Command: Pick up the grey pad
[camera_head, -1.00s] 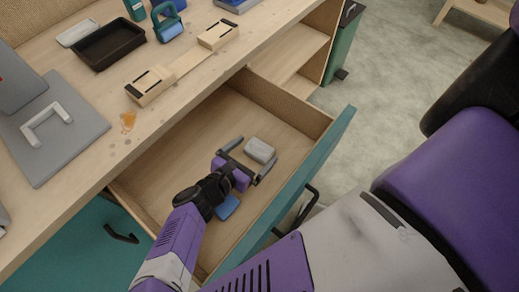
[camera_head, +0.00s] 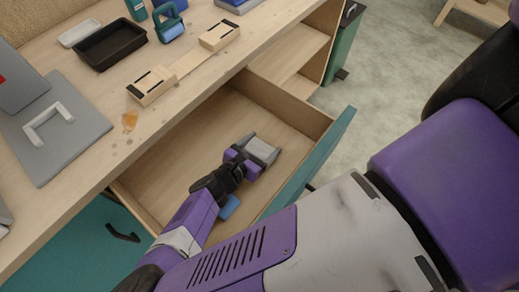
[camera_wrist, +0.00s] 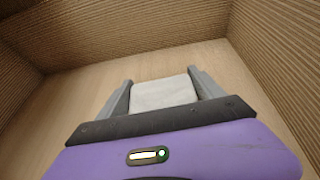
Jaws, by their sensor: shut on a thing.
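The grey pad (camera_head: 260,149) is a small light grey block inside the open drawer (camera_head: 196,142). It also shows in the wrist view (camera_wrist: 163,93), between my two fingers. My gripper (camera_head: 263,150) is down in the drawer and shut on the pad, with a finger along each side of it. In the wrist view my gripper (camera_wrist: 163,92) has the pad's near end close to its palm. I cannot tell whether the pad touches the drawer floor.
A blue item (camera_head: 229,206) lies in the drawer beside my arm. The teal drawer front (camera_head: 312,168) and wooden walls surround my gripper. The worktop (camera_head: 100,120) above holds a black tray (camera_head: 110,44), wooden blocks (camera_head: 152,86) and a grey board (camera_head: 75,140).

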